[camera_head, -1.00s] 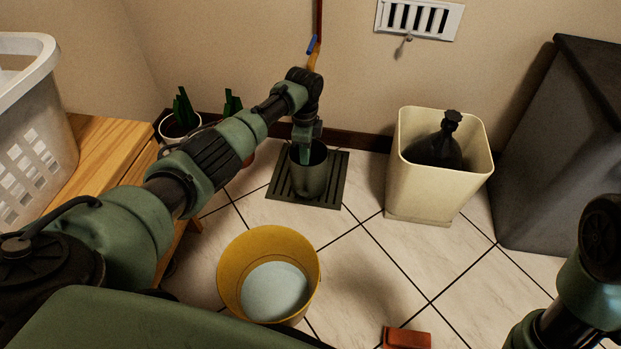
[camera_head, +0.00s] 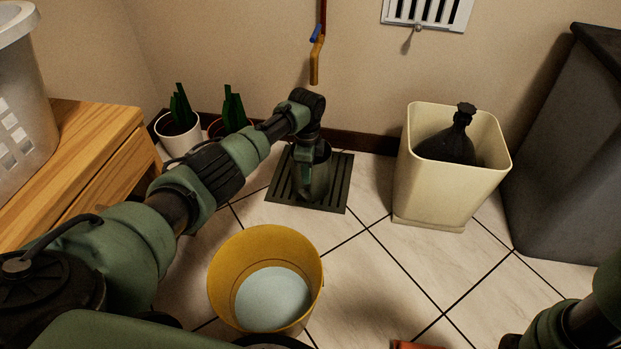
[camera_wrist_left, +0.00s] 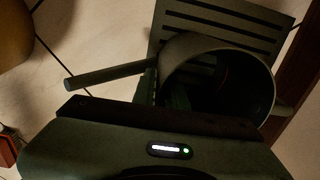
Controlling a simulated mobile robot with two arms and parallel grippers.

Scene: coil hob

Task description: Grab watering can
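The watering can (camera_head: 322,181) is a dark grey-green vessel standing on the slatted floor grate. In the left wrist view the can (camera_wrist_left: 228,78) shows its round open mouth, with a thin tube like a spout pointing left. My left gripper (camera_head: 306,168) is down at the can, overlapping its near left side in the head view. Its fingers are hidden by the wrist and blend with the can, so I cannot tell whether they are closed on it. My right arm shows at the lower right edge, but its gripper is out of view.
A yellow bucket (camera_head: 221,282) with pale contents stands in front of the grate (camera_head: 338,191). A cream bin (camera_head: 440,197) holding a dark bottle (camera_head: 450,140) stands right. Potted plants (camera_head: 180,140) and a wooden cabinet (camera_head: 95,150) are left. A tap (camera_head: 316,62) hangs above.

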